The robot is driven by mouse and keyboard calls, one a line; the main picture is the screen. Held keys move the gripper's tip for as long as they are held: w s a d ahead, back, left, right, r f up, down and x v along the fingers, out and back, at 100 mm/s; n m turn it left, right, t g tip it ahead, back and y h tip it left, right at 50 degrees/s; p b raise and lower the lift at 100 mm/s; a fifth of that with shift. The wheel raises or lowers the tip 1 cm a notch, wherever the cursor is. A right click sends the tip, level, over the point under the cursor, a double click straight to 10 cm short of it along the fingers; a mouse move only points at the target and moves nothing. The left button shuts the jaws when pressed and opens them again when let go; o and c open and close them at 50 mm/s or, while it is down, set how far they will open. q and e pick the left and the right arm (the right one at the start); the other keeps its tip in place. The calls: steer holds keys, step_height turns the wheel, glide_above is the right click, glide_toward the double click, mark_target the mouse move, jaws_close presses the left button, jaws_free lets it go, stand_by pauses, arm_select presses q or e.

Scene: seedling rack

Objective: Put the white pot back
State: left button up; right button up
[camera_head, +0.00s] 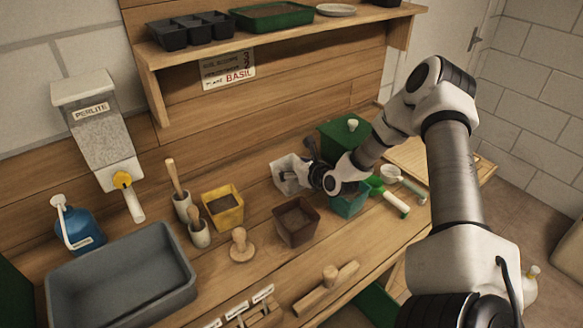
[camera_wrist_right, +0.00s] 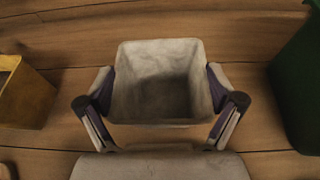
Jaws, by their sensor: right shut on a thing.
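The white pot (camera_head: 285,170) is a square, pale, greyish pot with its opening facing up. It stands toward the back of the wooden bench, and I cannot tell whether its base touches the wood. In the right wrist view the white pot (camera_wrist_right: 158,52) looks empty. My right gripper (camera_head: 307,172) is shut on it, with a finger pressed against each of two opposite sides. In the right wrist view my right gripper (camera_wrist_right: 162,88) spans the pot. My left gripper is not in view.
A yellow pot (camera_head: 223,206), a brown pot (camera_head: 296,222) and a teal pot (camera_head: 349,203) stand nearby. A dark green lidded box (camera_head: 342,135) is close on the right. A wooden tamper (camera_head: 241,245) and grey tub (camera_head: 120,275) are left. A shelf (camera_head: 290,47) hangs above.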

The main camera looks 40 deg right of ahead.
steer(key=shift+s, duration=0.1)
steer(key=o, duration=1)
steer(key=shift+f, duration=0.1)
steer(key=shift+r, duration=0.3)
steer(key=shift+s, duration=0.25)
steer(key=p+v, duration=0.8)
steer(key=v, duration=0.3)
steer(key=shift+s, duration=0.2)
